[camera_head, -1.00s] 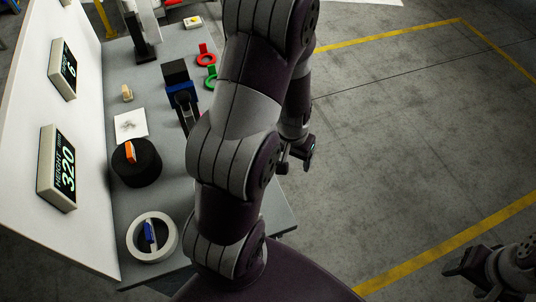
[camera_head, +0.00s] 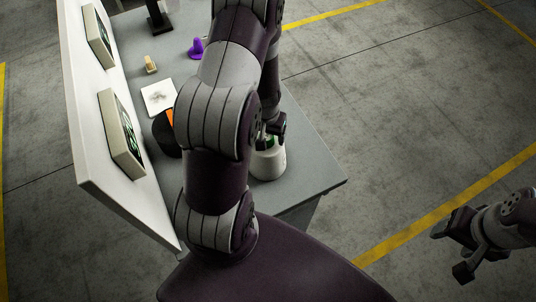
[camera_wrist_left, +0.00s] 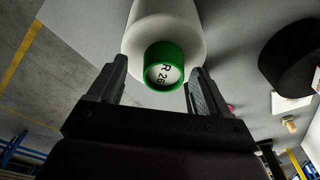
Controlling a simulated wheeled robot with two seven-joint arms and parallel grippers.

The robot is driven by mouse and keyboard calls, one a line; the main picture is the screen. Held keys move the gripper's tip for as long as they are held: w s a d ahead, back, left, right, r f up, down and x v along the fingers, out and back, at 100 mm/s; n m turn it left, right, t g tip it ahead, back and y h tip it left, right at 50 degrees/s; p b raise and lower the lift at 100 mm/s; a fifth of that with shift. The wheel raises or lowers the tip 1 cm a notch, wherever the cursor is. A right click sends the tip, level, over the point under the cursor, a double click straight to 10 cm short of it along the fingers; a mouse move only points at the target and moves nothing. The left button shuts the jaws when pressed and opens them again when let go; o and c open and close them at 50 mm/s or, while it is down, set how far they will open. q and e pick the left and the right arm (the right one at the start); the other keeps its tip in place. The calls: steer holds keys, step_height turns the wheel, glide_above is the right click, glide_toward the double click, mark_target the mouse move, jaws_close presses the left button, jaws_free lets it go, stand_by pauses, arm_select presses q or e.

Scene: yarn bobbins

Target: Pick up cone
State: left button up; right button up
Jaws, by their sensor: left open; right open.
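A white yarn cone (camera_head: 268,163) with a green top stands near the table's right edge in the head view, partly hidden by my left arm. In the left wrist view the cone (camera_wrist_left: 180,38) shows its green core end (camera_wrist_left: 164,54), marked "R 26". My left gripper (camera_wrist_left: 157,74) is open, with the green end between or just in front of its fingertips; I cannot tell whether they touch. In the head view my left gripper (camera_head: 270,132) is just above the cone. My right gripper (camera_head: 452,250) is open and empty at lower right, away from the table.
The grey table (camera_head: 310,165) has a purple object (camera_head: 196,48), a small tan piece (camera_head: 150,64), a white card (camera_head: 158,97) and a black round object (camera_head: 163,135) on it. A white panel with displays (camera_head: 121,135) borders its left side. Floor lies clear to the right.

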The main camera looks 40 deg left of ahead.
arm_select(q)
steer(key=shift+s+a+r, duration=0.15)
steer(key=shift+s+a, duration=0.15)
steer(key=shift+s, duration=0.05)
steer(key=shift+c, duration=0.3)
steer(key=c, duration=0.6)
steer(key=shift+w+d, duration=0.25)
steer(key=shift+d, duration=0.05)
jaws_close()
steer(key=shift+s+a, duration=0.1)
steer(key=shift+a, duration=0.1)
